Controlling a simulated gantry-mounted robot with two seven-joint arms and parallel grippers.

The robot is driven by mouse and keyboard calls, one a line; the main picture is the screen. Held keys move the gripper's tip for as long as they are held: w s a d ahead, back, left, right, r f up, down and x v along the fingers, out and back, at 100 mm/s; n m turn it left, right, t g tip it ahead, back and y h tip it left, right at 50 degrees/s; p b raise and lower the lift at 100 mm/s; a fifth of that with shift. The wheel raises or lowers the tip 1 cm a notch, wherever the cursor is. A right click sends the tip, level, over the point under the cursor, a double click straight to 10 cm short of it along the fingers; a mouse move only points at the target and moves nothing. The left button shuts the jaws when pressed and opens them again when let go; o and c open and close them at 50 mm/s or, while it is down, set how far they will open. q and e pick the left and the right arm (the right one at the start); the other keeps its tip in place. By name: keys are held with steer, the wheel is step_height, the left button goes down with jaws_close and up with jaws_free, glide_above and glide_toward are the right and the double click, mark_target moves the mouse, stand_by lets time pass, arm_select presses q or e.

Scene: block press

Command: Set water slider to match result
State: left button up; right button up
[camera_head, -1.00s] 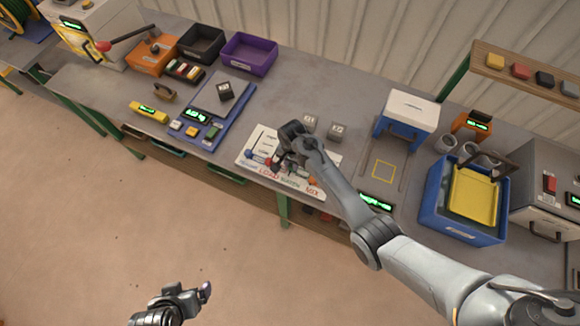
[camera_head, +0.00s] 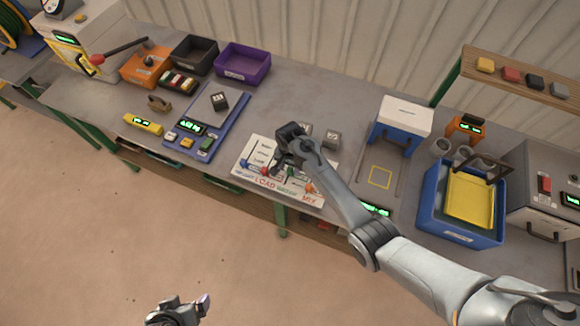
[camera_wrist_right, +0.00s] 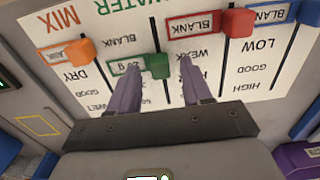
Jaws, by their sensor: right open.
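The white slider board (camera_head: 253,150) lies on the bench, with words like LOAD and MIX along its front edge. In the right wrist view it appears upside down, with orange (camera_wrist_right: 80,49), green (camera_wrist_right: 159,66), red (camera_wrist_right: 238,22) and blue (camera_wrist_right: 310,12) knobs. The green knob is the water slider, beside a row label (camera_wrist_right: 128,68) too small to read surely. My right gripper (camera_wrist_right: 158,68) is open, its two fingers on either side of the green knob; contact cannot be told. In the head view my right gripper (camera_head: 288,158) hides part of the board. My left gripper (camera_head: 190,307) is low, off the bench.
A blue scale (camera_head: 205,125) with a dark block (camera_head: 219,101) stands left of the board. A blue-and-white press (camera_head: 402,122) and a blue bin (camera_head: 435,215) with a yellow tray (camera_head: 470,198) are at right.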

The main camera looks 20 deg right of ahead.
mark_target(291, 170)
step_height(291, 170, up, 10)
stand_by(0.5)
steer(key=shift+s, duration=0.1)
steer(key=s+d+f+n+t, duration=0.15)
steer(key=s+n, duration=0.25)
steer(key=s, duration=0.8)
steer(key=s+d+n+t, duration=0.15)
steer(key=s+n, duration=0.25)
steer(key=s, duration=0.7)
steer(key=s+r+n, duration=0.3)
steer(key=s+r, duration=0.2)
steer(key=s, duration=0.2)
step_height(291, 170, up, 13)
steer(key=p, duration=1.3)
steer(key=shift+t, duration=0.3)
